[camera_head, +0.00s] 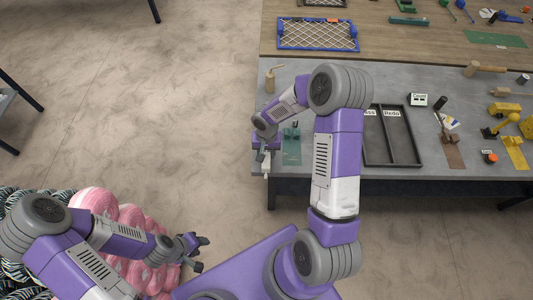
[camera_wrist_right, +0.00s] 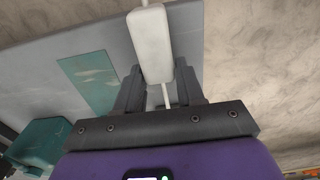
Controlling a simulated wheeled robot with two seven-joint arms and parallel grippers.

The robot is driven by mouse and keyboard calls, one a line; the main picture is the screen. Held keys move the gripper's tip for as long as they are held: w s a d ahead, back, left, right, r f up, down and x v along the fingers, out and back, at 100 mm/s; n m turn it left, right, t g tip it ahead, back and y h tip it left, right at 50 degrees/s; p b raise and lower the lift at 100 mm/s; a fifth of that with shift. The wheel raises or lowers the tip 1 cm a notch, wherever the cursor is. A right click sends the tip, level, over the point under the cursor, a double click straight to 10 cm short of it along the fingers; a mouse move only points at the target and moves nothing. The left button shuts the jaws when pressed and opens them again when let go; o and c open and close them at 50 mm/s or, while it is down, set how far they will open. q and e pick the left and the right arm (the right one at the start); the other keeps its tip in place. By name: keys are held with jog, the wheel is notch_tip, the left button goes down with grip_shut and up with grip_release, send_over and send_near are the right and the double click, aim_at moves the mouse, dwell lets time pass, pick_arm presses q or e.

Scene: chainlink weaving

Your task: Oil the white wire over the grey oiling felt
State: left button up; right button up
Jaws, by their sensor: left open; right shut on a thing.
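My right gripper (camera_head: 265,151) is at the left edge of the grey table. In the right wrist view, the right gripper (camera_wrist_right: 158,75) is shut on a pale block-like piece (camera_wrist_right: 150,45) of the white wire. Thin white wire (camera_wrist_right: 166,96) shows between the fingers, and more shows at the block's far end. The white piece (camera_head: 266,166) also shows below the gripper in the head view. My left gripper (camera_head: 200,250) is open and empty, low over the floor beside the pink rolls. I cannot make out the grey oiling felt for certain.
A black two-compartment tray (camera_head: 391,150) lies further right. Pink rolls (camera_head: 97,201) stand near my left arm.

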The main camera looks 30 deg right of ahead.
grip_shut()
jog(key=shift+w+d, duration=0.35)
jog(key=shift+w, duration=0.2)
jog(key=shift+w+d, duration=0.3)
jog(key=shift+w, duration=0.2)
jog(key=shift+w+d, duration=0.55)
jog(key=shift+w, duration=0.3)
jog(key=shift+w+d, duration=0.5)
jog(key=shift+w, duration=0.35)
jog(key=o, duration=1.1)
grip_release()
notch_tip(320, 180, up, 8)
jog(key=shift+f+p, duration=0.2)
jog(key=shift+p, duration=0.15)
